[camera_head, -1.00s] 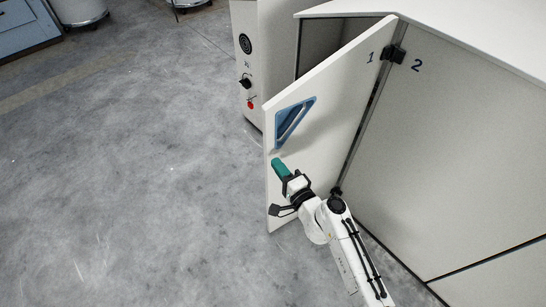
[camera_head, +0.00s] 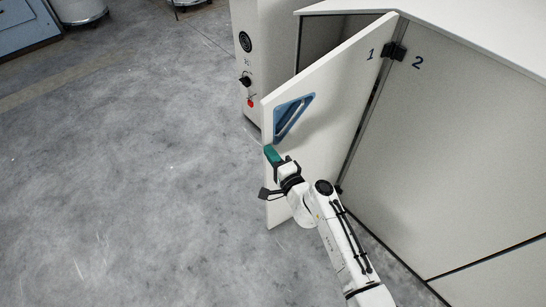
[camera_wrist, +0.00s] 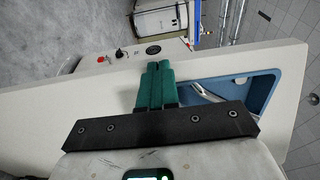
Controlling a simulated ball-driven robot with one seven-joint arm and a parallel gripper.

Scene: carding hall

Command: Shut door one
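Door one (camera_head: 335,100) is a white panel marked 1, standing open from the cabinet on its hinge side by door two (camera_head: 455,160). A blue recessed handle (camera_head: 292,117) is set near its free edge; it also shows in the wrist view (camera_wrist: 265,92). My gripper (camera_head: 272,155) has green fingers, pressed together with nothing seen between them. It is at the door's outer face, below the handle and close to the free edge. In the wrist view the fingers (camera_wrist: 160,84) overlap the door panel (camera_wrist: 60,105) beside the handle. Whether they touch it I cannot tell.
A white machine cabinet with a black knob and red button (camera_head: 250,102) stands behind the door's free edge. The grey floor (camera_head: 130,170) to the left is open. A blue cabinet (camera_head: 25,30) and a white drum (camera_head: 78,10) are far off at top left.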

